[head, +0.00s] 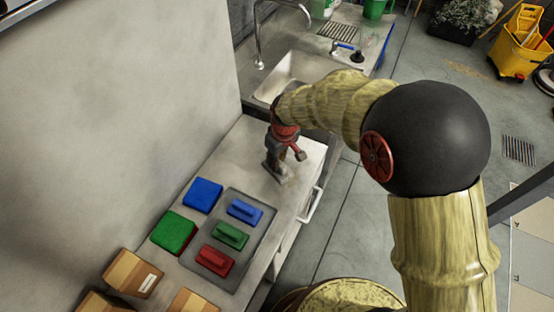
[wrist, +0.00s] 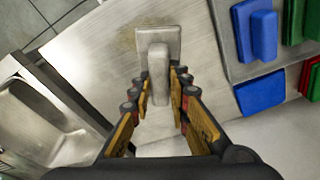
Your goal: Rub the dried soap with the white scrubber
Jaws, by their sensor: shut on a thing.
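The white scrubber (wrist: 172,42) is a pale rectangular pad with a raised handle. In the wrist view my gripper (wrist: 161,78) is shut on its handle, with a finger on each side. In the head view my gripper (head: 281,150) points down at the counter, and the scrubber (head: 277,177) shows below it, partly hidden. The pad is at the steel surface; I cannot tell whether it touches. A faint yellowish patch, which looks like the dried soap (wrist: 124,44), shows beside and partly under the pad.
A grey tray (head: 262,248) holds blue, green and red scrubbers. A blue block (head: 203,195) and a green block (head: 174,231) lie beside it. Cardboard boxes (head: 133,273) stand at the near end. A sink (head: 297,72) lies beyond my gripper. The wall borders the counter's left side.

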